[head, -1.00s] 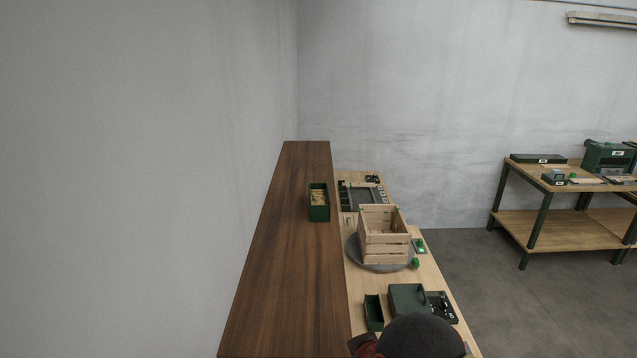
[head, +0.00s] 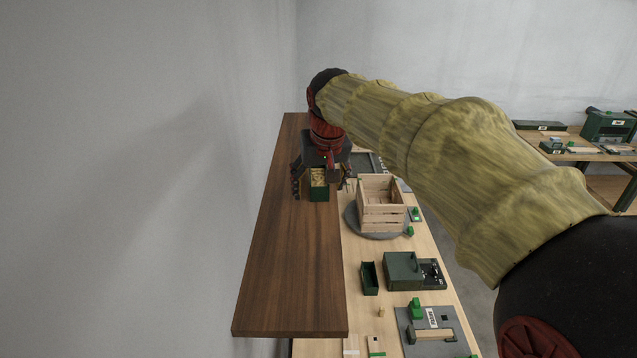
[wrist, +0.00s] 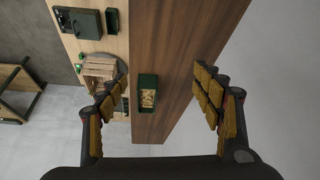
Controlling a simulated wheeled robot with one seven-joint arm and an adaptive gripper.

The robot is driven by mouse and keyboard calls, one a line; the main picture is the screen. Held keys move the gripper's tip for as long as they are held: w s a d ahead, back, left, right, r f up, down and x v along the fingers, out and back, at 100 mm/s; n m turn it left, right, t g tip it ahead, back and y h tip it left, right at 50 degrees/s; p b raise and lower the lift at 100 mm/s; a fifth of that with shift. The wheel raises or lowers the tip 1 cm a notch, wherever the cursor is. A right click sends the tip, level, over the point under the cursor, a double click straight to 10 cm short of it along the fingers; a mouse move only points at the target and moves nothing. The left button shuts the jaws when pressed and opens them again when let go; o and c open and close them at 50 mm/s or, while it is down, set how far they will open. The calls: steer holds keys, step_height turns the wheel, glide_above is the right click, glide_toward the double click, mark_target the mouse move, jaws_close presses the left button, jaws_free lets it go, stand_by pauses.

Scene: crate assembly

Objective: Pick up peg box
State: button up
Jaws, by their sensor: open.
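The peg box is a small dark green open box (head: 319,193) with light wooden pegs inside. It stands on the dark brown shelf (head: 290,262), near its right edge. In the wrist view the peg box (wrist: 147,84) lies between my gripper's spread fingers, farther off than the fingertips and nearer the left finger. My gripper (head: 321,180) is open and empty above the box, its fingers on either side of it in the head view. The gripper's body hides the box's far part in the head view. I see no contact with the box.
A slatted wooden crate (head: 382,217) stands on a round grey plate on the lower light wood bench, right of the shelf. A second green bin (head: 369,278) and a green case (head: 402,270) lie nearer on that bench. The shelf's near part is clear.

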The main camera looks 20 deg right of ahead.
steer(key=w+d+f+m, duration=0.1)
steer(key=w+d, duration=0.1)
steer(key=w, duration=0.4)
steer(key=w+d+f, duration=0.2)
steer(key=w+d, duration=0.1)
steer(key=w, duration=0.3)
glide_toward(318, 184)
steer(key=shift+m+g+h, duration=0.3)
steer(key=shift+m, duration=0.1)
steer(key=p+x, duration=0.1)
steer(key=x, duration=0.1)
steer(key=p+x, duration=0.2)
steer(key=x, duration=0.1)
steer(key=shift+w+a+f, duration=0.1)
steer(key=shift+w, duration=0.35)
steer(key=shift+s, duration=0.1)
steer(key=shift+c, duration=1.1)
steer(key=c, duration=1)
